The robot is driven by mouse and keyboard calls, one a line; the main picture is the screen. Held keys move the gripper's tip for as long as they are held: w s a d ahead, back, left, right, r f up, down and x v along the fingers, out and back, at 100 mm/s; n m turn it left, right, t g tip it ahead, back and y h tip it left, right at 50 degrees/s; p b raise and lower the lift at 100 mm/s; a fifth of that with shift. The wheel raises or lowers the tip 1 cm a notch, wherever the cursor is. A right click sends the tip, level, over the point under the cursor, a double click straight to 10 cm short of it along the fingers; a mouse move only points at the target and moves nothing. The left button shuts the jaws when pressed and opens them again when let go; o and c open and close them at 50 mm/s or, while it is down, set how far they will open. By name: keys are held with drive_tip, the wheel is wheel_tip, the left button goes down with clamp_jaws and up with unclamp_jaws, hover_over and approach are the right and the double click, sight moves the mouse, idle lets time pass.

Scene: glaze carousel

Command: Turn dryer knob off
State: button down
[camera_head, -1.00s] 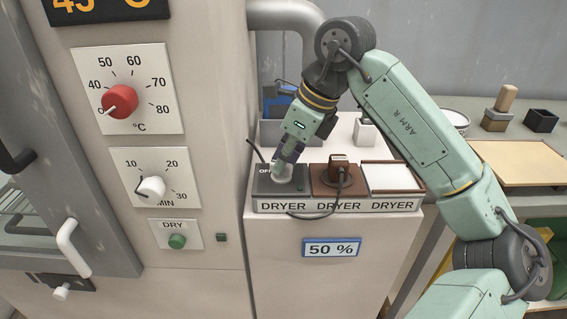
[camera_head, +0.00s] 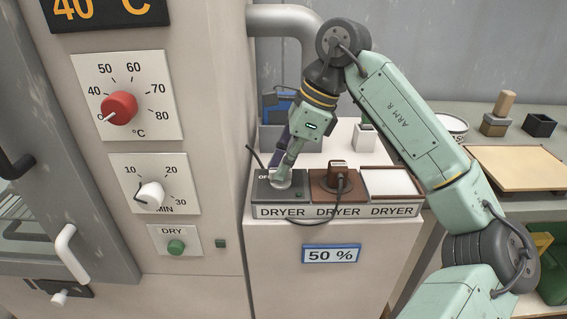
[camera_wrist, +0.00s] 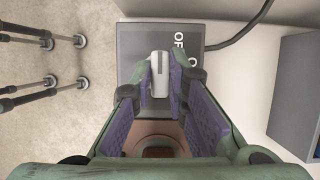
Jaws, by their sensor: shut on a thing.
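The dryer knob (camera_wrist: 160,76) is a pale bar-shaped grip with a grey line, on a dark grey panel (camera_wrist: 130,58) marked OFF. In the head view, the knob (camera_head: 280,183) is mostly hidden by my fingers on the leftmost dark box (camera_head: 296,194), above a DRYER label. My gripper (camera_head: 283,175) points down at it. In the wrist view, the purple-padded fingers of my gripper (camera_wrist: 161,80) are on both sides of the knob, shut on it. The OFF lettering lies just right of the knob; I cannot tell the exact knob setting.
A brown box with a plug (camera_head: 338,173) and a white-topped box (camera_head: 390,182) stand right of the knob. A black cable (camera_wrist: 237,33) runs beside the panel. The oven wall (camera_head: 220,120) with red and white dials rises close on the left.

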drive_tip(key=c, duration=1.6)
unclamp_jaws()
drive_tip(key=v, duration=1.2)
